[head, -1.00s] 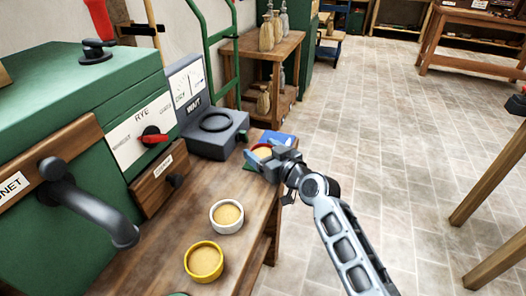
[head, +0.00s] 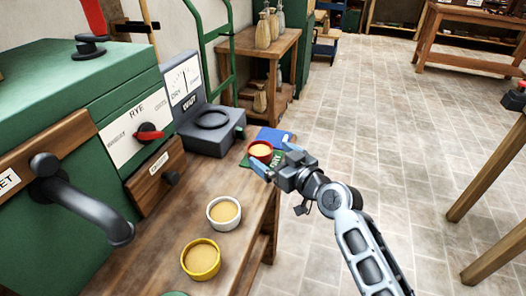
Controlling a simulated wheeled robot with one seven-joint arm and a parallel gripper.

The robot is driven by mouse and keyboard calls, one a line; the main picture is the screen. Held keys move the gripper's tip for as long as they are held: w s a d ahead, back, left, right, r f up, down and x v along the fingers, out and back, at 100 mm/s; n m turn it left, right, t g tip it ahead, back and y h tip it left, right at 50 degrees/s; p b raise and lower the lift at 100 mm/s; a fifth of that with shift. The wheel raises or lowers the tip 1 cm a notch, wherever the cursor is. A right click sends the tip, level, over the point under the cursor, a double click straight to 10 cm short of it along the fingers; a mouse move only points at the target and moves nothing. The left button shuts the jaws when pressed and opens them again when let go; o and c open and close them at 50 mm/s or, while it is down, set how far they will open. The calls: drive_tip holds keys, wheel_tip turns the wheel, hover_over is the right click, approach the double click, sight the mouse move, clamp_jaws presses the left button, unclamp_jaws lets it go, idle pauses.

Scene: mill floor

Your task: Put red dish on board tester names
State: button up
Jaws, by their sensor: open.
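The red dish (head: 260,149), filled with pale meal, sits upright on the green board (head: 276,160) at the far end of the bench. The green board's white lettering looks like "DRY", partly covered. A blue board (head: 270,134) lies just behind it. My gripper (head: 273,159) is open at the dish's right side, with blue fingertips close to it and nothing held. I cannot tell whether a fingertip touches the dish. The grey tester (head: 211,135) stands left of the boards.
A white dish (head: 224,213) and a yellow dish (head: 201,260), both with meal, stand nearer on the wooden bench (head: 160,233). A green machine (head: 60,110) with a curved grey pipe fills the left. Open tiled floor lies right of the bench.

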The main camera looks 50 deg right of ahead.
drive_tip(key=f+v, duration=0.1)
drive_tip(key=v, duration=0.5)
drive_tip(key=shift+r+b, duration=0.35)
drive_tip(key=shift+r, duration=0.15)
drive_tip(key=s+a+f+n+g+y, duration=0.1)
drive_tip(key=s+a+f+y, duration=0.1)
drive_tip(key=s+a, duration=1.55)
drive_tip(key=s+a+r+n+y, duration=0.1)
drive_tip(key=s+r, duration=0.3)
drive_tip(key=s, duration=0.4)
drive_tip(key=shift+s+a+r+n+y, duration=0.15)
drive_tip(key=shift+a+r+n+y, duration=0.3)
drive_tip(key=shift+a, duration=0.25)
drive_tip(key=shift+f, duration=0.15)
